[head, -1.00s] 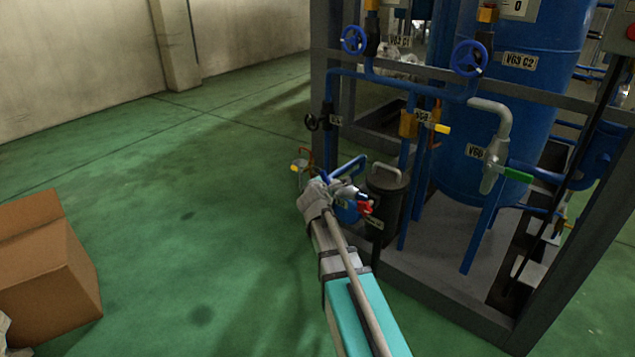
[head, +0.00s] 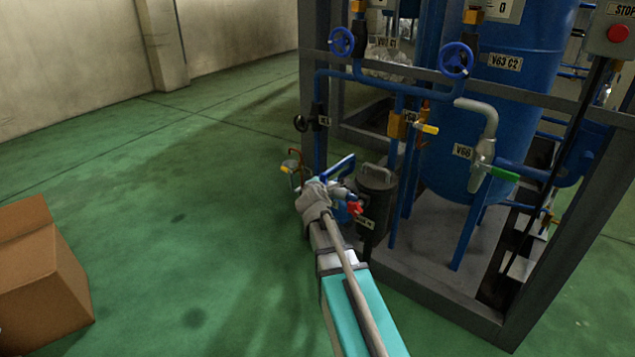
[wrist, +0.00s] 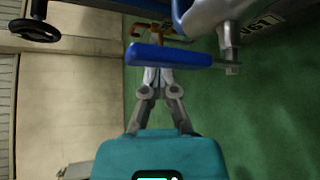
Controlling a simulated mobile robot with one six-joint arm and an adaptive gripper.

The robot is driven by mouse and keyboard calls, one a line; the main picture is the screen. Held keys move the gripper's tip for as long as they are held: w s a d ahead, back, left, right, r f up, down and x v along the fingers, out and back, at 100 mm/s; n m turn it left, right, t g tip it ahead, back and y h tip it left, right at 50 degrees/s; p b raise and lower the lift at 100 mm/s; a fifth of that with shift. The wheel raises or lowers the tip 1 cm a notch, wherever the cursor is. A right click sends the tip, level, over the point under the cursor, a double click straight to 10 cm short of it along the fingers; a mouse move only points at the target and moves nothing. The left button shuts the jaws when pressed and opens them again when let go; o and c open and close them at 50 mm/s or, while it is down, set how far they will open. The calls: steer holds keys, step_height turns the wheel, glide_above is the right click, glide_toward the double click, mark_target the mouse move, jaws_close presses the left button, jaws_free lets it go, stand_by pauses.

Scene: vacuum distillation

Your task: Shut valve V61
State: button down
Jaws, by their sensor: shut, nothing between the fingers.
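A valve with a blue lever handle (wrist: 168,56) is close in the wrist view, its grey metal body (wrist: 215,14) at the upper right. The tag (wrist: 262,25) beside it is turned and partly cut off; it seems to read V61. The blue lever also shows in the head view (head: 338,167), low at the rig's near left corner. My gripper (wrist: 157,76) is shut and empty. Its fingertips appear just behind or under the lever in the wrist view; I cannot tell whether they touch. In the head view my wrist hides the fingers.
A dark canister (head: 375,205) and a red handle (head: 355,208) are close to my wrist. A black handwheel (wrist: 34,30) and pipes are at the upper left of the wrist view. A green-handled valve (head: 490,165) is farther right. A cardboard box (head: 40,265) stands left on open green floor.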

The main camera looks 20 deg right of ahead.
steer(key=shift+s+d, duration=0.25)
steer(key=shift+d, duration=0.05)
steer(key=w+a, duration=0.3)
steer(key=s+a, duration=0.3)
steer(key=s, duration=0.5)
steer(key=shift+s, duration=0.25)
steer(key=shift+a, duration=0.1)
stand_by(0.4)
